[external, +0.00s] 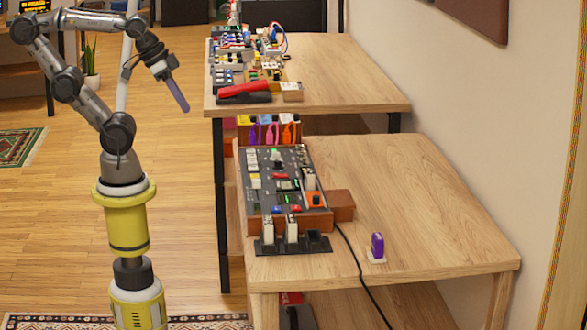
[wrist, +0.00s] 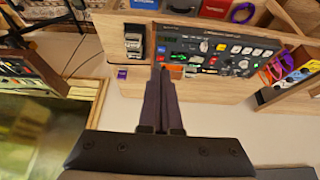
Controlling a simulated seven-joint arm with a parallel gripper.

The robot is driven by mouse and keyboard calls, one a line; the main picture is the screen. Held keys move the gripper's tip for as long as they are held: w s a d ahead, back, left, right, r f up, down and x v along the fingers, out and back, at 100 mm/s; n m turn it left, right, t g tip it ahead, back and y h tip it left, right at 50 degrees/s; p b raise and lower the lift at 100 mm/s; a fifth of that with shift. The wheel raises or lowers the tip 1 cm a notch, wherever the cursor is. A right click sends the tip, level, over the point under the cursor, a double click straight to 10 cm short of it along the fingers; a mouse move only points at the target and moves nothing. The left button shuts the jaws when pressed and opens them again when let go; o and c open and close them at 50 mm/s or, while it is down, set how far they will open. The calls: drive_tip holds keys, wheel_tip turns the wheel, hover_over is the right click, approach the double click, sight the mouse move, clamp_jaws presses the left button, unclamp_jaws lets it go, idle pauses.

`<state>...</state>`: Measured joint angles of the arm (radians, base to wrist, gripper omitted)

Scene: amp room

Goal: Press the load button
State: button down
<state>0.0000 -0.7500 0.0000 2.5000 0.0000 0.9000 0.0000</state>
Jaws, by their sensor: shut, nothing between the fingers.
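A dark control panel (external: 263,185) in a wooden case lies on the near table, with white, red, blue and green-lit buttons. It also shows in the wrist view (wrist: 205,41), beyond and right of my fingertips. The labels are too small to read, so I cannot tell which button is the load button. My gripper (external: 184,107) is shut and empty. It is in the air left of the tables, higher than the panel and apart from it. Its closed dark fingers (wrist: 162,72) point toward the panel area in the wrist view.
A black base with upright white modules (external: 268,230) stands at the panel's near end. A purple piece (external: 377,246) on a pale base stands at right. A black cable hangs over the front edge. The back table (external: 340,75) holds more devices and a red-black tool (external: 245,90).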

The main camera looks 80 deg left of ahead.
idle(0.8)
drive_tip(key=w+r+m+t, duration=0.1)
drive_tip(key=w+m+t, duration=0.5)
drive_tip(key=w, duration=1.1)
drive_tip(key=w+f+m+g, duration=0.1)
drive_tip(key=w+f, duration=0.1)
drive_tip(key=f, duration=0.6)
drive_tip(key=w+a+f+g+y, duration=0.1)
drive_tip(key=w+f, duration=0.1)
drive_tip(key=f, duration=0.7)
drive_tip(key=shift+f+m, duration=0.2)
drive_tip(key=shift+m, duration=0.2)
drive_tip(key=shift+a, duration=0.1)
